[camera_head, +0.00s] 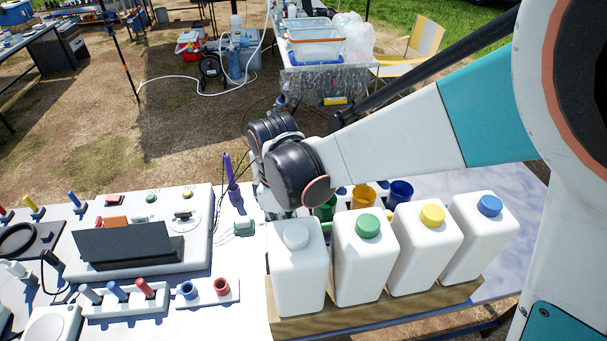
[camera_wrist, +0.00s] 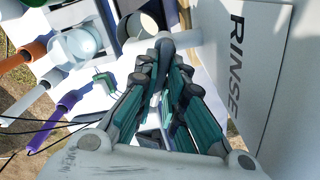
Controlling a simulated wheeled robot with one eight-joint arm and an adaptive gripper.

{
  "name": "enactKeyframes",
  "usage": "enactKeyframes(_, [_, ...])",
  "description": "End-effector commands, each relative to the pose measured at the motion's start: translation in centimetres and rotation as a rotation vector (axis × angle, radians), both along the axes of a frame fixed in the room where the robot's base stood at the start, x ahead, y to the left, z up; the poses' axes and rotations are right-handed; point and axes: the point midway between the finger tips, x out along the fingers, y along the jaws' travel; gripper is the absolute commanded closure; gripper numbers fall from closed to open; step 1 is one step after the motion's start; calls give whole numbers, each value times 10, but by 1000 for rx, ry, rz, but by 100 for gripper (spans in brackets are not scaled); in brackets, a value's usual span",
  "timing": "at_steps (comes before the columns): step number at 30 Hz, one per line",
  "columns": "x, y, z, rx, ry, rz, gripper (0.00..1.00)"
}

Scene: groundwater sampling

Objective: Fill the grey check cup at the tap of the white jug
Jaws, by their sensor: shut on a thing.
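The white jug with the pale grey cap (camera_head: 296,236) stands leftmost in the row of jugs in the head view. In the wrist view, its side marked RINSE (camera_wrist: 268,75) fills the right. My gripper (camera_wrist: 165,42) is shut, its fingertips together close beside that jug. A round, open-mouthed vessel, apparently the grey check cup (camera_wrist: 150,24), shows at the fingertips, with its pale inside partly in shadow. The fingers seem closed on its near wall, but the contact is partly hidden. In the head view, my wrist and the jugs hide the fingertips and cup.
Jugs with green (camera_head: 368,226), yellow (camera_head: 432,215) and blue (camera_head: 489,206) caps stand to the right on a wooden stand (camera_head: 375,312). A purple-handled probe (camera_head: 230,180) stands left of my wrist.

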Motion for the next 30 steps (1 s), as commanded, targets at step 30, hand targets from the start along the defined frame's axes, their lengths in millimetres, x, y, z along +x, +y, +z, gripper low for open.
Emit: enactKeyframes(30, [-12, 0, 1, -1, -1, 457, 67])
